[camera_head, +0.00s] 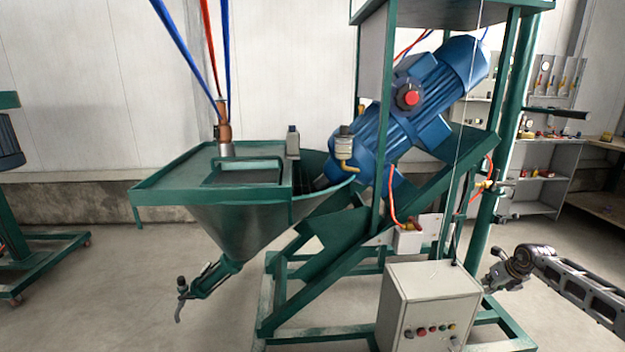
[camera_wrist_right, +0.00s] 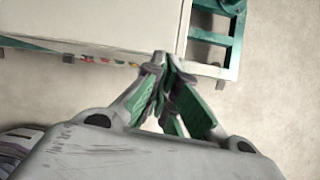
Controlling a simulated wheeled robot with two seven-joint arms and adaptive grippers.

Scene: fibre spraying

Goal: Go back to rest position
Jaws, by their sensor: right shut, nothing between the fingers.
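My right gripper (camera_head: 497,275) is at the lower right in the head view, beside the grey control box of the machine and apart from it as far as I can tell. In the right wrist view its fingers (camera_wrist_right: 167,62) are together at the tips, shut and empty, with green pads showing. My right forearm comes in from the right edge. My left gripper and arm are not in view.
The green spraying machine stands ahead, with a hopper (camera_head: 245,228), a blue motor (camera_head: 425,95) and a control box (camera_head: 428,305) with coloured buttons. The control box top (camera_wrist_right: 95,20) is near my right fingers. Shelves (camera_head: 545,165) stand at the back right. Floor (camera_head: 110,290) is clear at left.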

